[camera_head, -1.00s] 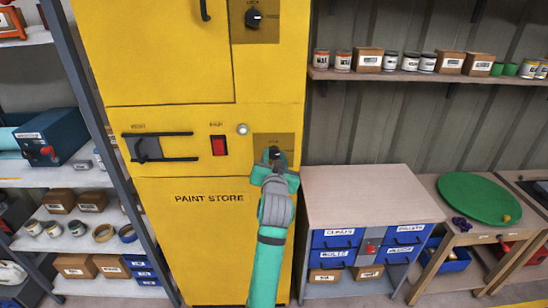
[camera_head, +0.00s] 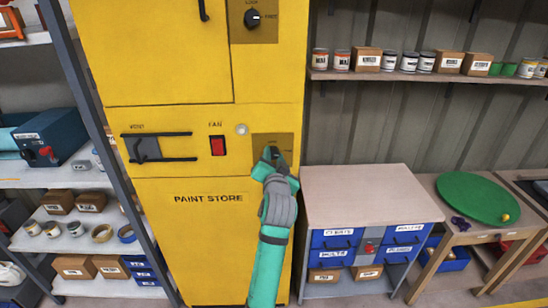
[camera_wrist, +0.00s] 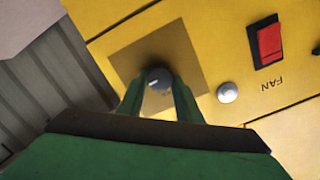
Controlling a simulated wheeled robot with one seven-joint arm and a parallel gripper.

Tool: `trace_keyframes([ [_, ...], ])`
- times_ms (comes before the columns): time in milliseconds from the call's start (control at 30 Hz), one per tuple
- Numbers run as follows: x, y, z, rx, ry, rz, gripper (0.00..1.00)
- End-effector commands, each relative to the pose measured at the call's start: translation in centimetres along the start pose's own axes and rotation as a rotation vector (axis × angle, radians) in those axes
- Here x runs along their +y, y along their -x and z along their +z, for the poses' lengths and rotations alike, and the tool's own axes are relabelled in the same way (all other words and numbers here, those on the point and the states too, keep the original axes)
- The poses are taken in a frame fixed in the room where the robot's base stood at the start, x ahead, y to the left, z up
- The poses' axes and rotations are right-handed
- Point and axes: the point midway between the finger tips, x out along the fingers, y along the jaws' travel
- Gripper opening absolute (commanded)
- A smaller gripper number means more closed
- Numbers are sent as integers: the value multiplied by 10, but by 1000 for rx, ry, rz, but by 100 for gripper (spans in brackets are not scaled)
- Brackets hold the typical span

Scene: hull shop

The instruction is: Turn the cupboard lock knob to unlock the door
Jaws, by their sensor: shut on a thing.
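The yellow cupboard (camera_head: 215,240), marked PAINT STORE, stands in the middle of the head view. A black knob (camera_head: 254,18) with a pale pointer mark sits on its upper plate, under a label that seems to read LOCK. My gripper (camera_head: 273,153) is at a second, lower plate (camera_head: 286,140). In the wrist view my gripper (camera_wrist: 159,88) is shut on a dark round knob (camera_wrist: 158,77) with a small pale mark. In the head view my gripper mostly hides this lower knob, and I cannot read its label.
A red fan switch (camera_head: 217,145), a round silver button (camera_head: 241,129) and a vent slider (camera_head: 146,149) lie left of the lower plate. A blue-drawered bench (camera_head: 365,195) stands close on the right. A shelf (camera_head: 430,76) holds tins and boxes.

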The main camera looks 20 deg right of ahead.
Motion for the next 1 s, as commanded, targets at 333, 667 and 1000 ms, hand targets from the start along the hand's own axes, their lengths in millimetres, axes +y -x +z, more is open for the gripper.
trace_keyframes([
  [333, 0, 0, 0, -1, 0, 1, 50],
  [667, 1, 16, 0, 1, 2, 1, 50],
  [1000, -2, 79, 2, -1, 2, -3, 50],
])
